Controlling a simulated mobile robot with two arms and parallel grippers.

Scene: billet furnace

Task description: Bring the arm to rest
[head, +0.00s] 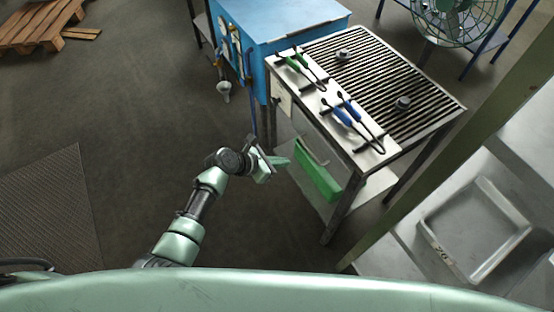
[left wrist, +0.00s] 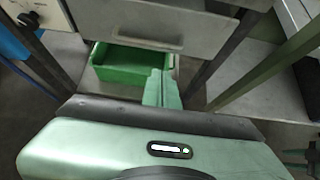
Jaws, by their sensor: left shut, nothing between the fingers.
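My left arm reaches up from the lower left in the head view. Its gripper (head: 277,161) is shut and empty, in front of the slatted metal table (head: 322,150) and near the green bin on its lower shelf. In the left wrist view the green fingers (left wrist: 162,90) are closed together, and the green bin (left wrist: 118,66) lies just beyond them. I cannot tell whether the fingers touch anything.
Green-handled tongs (head: 303,68) and blue-handled tongs (head: 345,115) lie on the table top. A blue cabinet (head: 290,18) stands behind it. A grey tray (head: 475,230) lies at the right beside a sloping green post (head: 450,150).

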